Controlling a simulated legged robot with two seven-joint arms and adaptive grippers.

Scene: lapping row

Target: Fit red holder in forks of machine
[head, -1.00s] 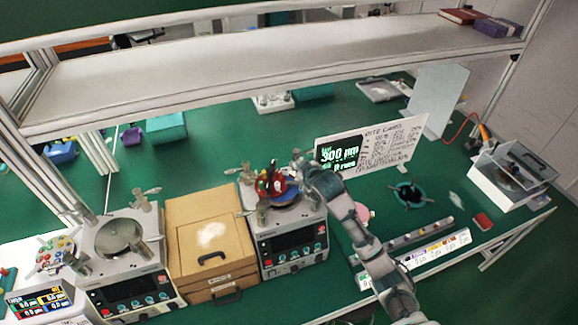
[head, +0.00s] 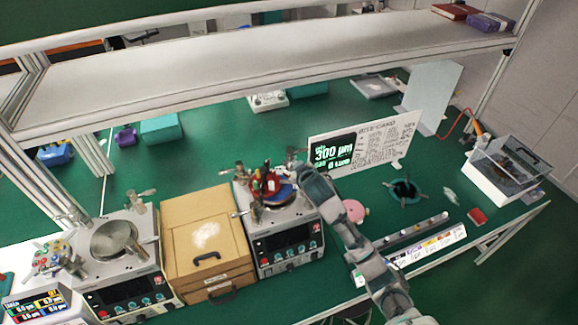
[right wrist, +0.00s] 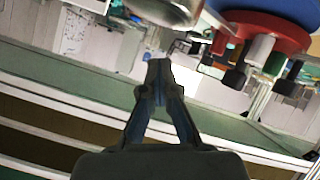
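The red holder (head: 266,187) sits at the blue-topped plate of the right-hand lapping machine (head: 287,238), among its metal forks and posts. Whether it is seated inside the forks is too small to tell. In the right wrist view the red holder (right wrist: 262,28) shows at upper right, with a blue disc above it and several dark and white knobs below. My right gripper (head: 292,162) is at the machine's back right, beside the holder. In the wrist view its fingertips (right wrist: 158,68) meet with nothing seen between them, apart from the holder. My left gripper is out of view.
A tan box (head: 207,240) stands between this machine and another lapping machine (head: 118,245) at left. A white sign (head: 380,145) stands behind, right of my arm. A pink round item (head: 354,210) lies near my forearm. A long shelf (head: 270,75) spans above.

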